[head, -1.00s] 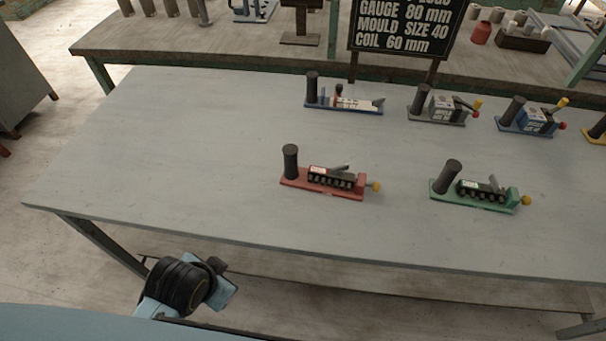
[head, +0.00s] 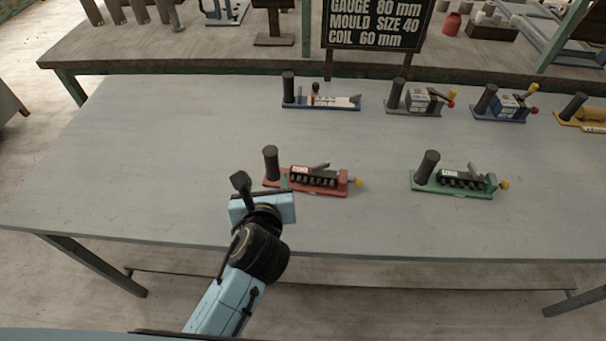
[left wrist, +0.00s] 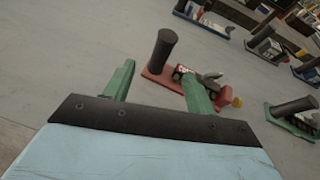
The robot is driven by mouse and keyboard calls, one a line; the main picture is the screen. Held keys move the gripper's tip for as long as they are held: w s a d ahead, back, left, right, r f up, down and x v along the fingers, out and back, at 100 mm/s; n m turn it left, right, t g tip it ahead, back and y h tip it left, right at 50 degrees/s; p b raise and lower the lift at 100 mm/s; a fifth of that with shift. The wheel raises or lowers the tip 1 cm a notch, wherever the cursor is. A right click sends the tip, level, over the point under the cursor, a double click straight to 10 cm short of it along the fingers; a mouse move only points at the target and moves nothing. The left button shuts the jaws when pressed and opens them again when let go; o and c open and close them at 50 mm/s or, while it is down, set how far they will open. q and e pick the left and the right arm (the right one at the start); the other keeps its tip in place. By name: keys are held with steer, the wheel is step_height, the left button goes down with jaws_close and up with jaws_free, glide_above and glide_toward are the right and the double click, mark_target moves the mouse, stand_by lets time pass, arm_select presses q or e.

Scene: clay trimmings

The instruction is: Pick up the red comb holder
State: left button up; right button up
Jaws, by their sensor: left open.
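The red comb holder (head: 322,188) lies on the grey table, left of the green one. It has a red base, a dark upright cylinder at its left end, a row of dark parts, a grey lever and a yellow knob at its right. My left gripper (head: 240,184) is just left of it and nearer the front edge. In the left wrist view the red comb holder (left wrist: 157,72) shows beyond the two green fingers (left wrist: 157,82). The fingers are apart with nothing between them; the right finger hides part of the holder. My right gripper is not in view.
A green holder (head: 452,188) stands to the right. Behind are a blue-based device (head: 322,103), a grey one (head: 414,104), another blue one (head: 500,107) and a yellow one (head: 585,118). A dark sign (head: 376,28) stands behind. The table's left side (head: 150,150) is clear.

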mark_target(270, 161)
arm_select(q)
steer(key=shift+m, duration=0.4)
steer(key=b+x, duration=0.1)
steer(key=x, duration=0.3)
steer(key=b+x, duration=0.1)
steer(key=x, duration=0.4)
steer(key=shift+w+d+r, duration=0.1)
steer(key=shift+d+r, duration=0.05)
steer(key=shift+d, duration=0.1)
steer(key=b+x, duration=0.1)
steer(key=x, duration=0.2)
steer(key=shift+w+f+b, duration=0.25)
steer(key=shift+b, duration=0.1)
steer(key=shift+w+f, duration=0.15)
steer(key=shift+w, duration=0.25)
steer(key=c, duration=0.7)
jaws_close()
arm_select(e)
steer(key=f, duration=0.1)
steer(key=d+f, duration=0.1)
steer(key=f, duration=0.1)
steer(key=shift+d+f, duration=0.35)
